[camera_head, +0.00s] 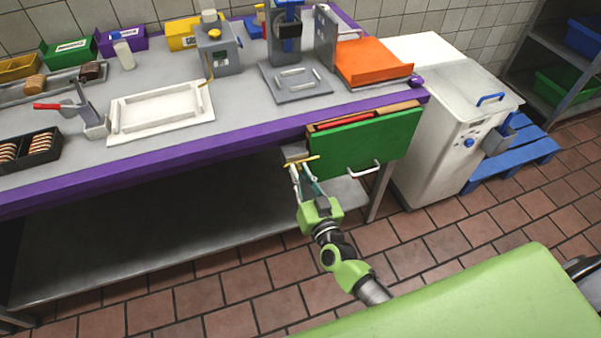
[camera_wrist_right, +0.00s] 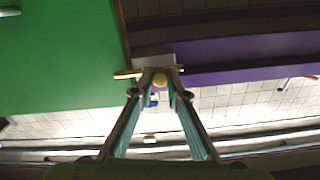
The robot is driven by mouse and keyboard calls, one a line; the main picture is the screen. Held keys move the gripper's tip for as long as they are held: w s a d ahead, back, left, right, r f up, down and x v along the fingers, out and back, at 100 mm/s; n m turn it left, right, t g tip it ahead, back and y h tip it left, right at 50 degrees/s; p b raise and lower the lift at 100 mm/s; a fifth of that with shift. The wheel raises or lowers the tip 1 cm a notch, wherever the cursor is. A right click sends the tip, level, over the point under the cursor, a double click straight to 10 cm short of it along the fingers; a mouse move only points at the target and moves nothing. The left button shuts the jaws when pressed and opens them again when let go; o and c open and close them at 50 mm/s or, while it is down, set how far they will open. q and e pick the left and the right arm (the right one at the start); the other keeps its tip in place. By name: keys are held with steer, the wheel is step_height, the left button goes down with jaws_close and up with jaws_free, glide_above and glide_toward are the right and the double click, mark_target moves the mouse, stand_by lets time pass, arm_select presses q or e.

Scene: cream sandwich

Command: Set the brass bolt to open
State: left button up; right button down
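In the right wrist view the bolt's bar (camera_wrist_right: 127,74) reaches left onto the green front, with a round knob (camera_wrist_right: 160,79). My right gripper (camera_head: 299,166) is at the bolt. In the right wrist view its fingertips (camera_wrist_right: 161,73) close in on both sides of the knob; it looks shut on it. My left gripper is not in view.
The drawer has a white handle (camera_head: 363,170) and stands slightly out below the purple-edged table (camera_head: 230,147). Trays, boxes and a press are on the tabletop. The tiled floor (camera_head: 240,290) around my arm is clear.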

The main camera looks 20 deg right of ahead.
steer(key=shift+s+a+p, duration=0.1)
steer(key=shift+a+p, duration=0.25)
steer(key=shift+a, duration=1.6)
steer(key=c, duration=2)
jaws_free()
steer(key=shift+a, duration=0.1)
steer(key=shift+o, duration=0.2)
steer(key=s, duration=1.2)
steer(key=shift+d, duration=0.2)
